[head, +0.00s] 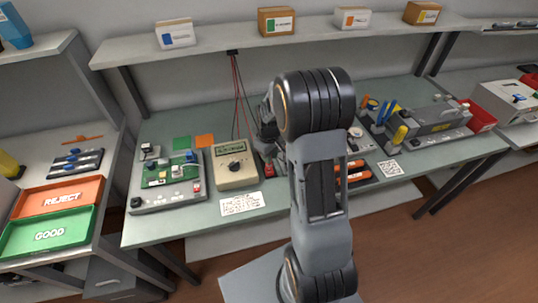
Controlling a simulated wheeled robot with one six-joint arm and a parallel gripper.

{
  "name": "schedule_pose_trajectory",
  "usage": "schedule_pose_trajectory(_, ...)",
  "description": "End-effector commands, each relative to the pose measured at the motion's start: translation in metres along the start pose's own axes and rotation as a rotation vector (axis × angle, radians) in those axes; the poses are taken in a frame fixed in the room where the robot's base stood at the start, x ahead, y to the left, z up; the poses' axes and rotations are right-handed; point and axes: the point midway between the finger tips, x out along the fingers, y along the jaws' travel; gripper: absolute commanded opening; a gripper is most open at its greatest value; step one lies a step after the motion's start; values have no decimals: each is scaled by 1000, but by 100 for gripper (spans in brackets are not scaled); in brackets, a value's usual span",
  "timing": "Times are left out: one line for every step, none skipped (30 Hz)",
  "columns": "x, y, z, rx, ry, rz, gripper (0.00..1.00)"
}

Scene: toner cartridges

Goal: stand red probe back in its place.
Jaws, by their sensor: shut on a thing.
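My gripper (268,153) is mostly hidden behind my own arm, just right of the beige multimeter (236,166). It points down and is shut on a small red thing, which looks like the red probe (268,170). The probe's lower end and any holder under it are too small or hidden to tell. Whether it touches the bench is also unclear. Red and dark leads (236,95) hang from the shelf edge down behind the multimeter.
A circuit board fixture (170,182) stands left of the multimeter, and a white printed card (241,203) lies in front. Orange-handled tools (357,173) lie right of my arm. A grey fixture with tools (420,122) stands farther right. A shelf (230,45) with boxes runs above.

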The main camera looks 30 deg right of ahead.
Motion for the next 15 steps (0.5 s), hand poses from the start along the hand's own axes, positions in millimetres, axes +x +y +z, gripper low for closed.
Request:
schedule_pose_trajectory(3,0,0,0,0,0,0)
schedule_pose_trajectory(4,0,0,0,0,0,0)
schedule_pose_trajectory(5,0,0,0,0,0,0)
schedule_pose_trajectory(6,0,0,0,0,0,0)
schedule_pose_trajectory(7,0,0,0,0,0,0)
schedule_pose_trajectory(8,0,0,0,0,0,0)
schedule_pose_trajectory(9,0,0,0,0,0,0)
schedule_pose_trajectory(10,0,0,0,0,0,0)
schedule_pose_trajectory(10,0,0,0,0,0,0)
schedule_pose_trajectory(10,0,0,0,0,0,0)
schedule_pose_trajectory(11,0,0,0,0,0,0)
schedule_pose_trajectory(11,0,0,0,0,0,0)
schedule_pose_trajectory(11,0,0,0,0,0,0)
schedule_pose_trajectory(11,0,0,0,0,0,0)
schedule_pose_trajectory(10,0,0,0,0,0,0)
